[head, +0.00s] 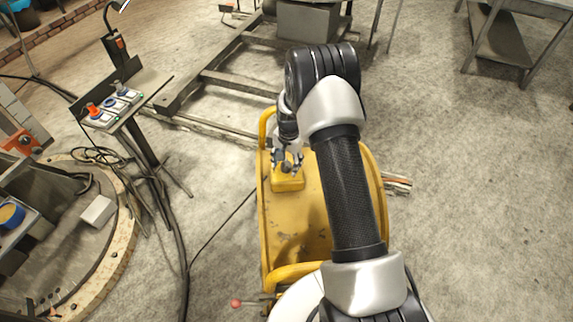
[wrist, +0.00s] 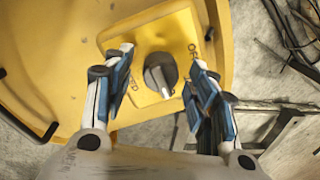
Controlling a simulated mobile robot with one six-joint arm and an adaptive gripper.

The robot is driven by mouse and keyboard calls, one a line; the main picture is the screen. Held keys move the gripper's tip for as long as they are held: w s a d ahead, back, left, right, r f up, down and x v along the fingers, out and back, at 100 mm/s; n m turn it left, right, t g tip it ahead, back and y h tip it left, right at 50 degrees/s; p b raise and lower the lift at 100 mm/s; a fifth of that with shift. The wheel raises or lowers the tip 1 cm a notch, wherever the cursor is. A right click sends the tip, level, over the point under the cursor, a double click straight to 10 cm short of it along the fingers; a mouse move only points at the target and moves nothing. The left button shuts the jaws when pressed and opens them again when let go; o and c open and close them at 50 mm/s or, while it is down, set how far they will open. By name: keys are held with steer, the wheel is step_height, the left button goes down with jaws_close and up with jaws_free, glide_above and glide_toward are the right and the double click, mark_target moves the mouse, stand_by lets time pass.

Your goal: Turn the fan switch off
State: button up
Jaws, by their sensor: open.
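The fan switch is a dark round knob (wrist: 160,70) with a raised grip bar, on a yellow box. Lettering that looks like OFF (wrist: 193,49) is on the box face at upper right of the knob. Other lettering at its left is partly hidden by a finger. A pale mark shows at the knob's lower edge; I cannot tell which label the knob points to. My gripper (wrist: 160,76) is open, one finger on each side of the knob, with gaps visible. In the head view my gripper (head: 287,163) is over the yellow box (head: 289,184), hiding the knob.
At left stands a small table (head: 148,85) with a row of buttons (head: 112,103), near a round platform (head: 105,262). A metal frame (head: 215,80) lies behind. Floor at right is mostly clear.

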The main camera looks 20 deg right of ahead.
steer(key=shift+f, duration=0.2)
steer(key=shift+c, duration=0.4)
steer(key=c, duration=1)
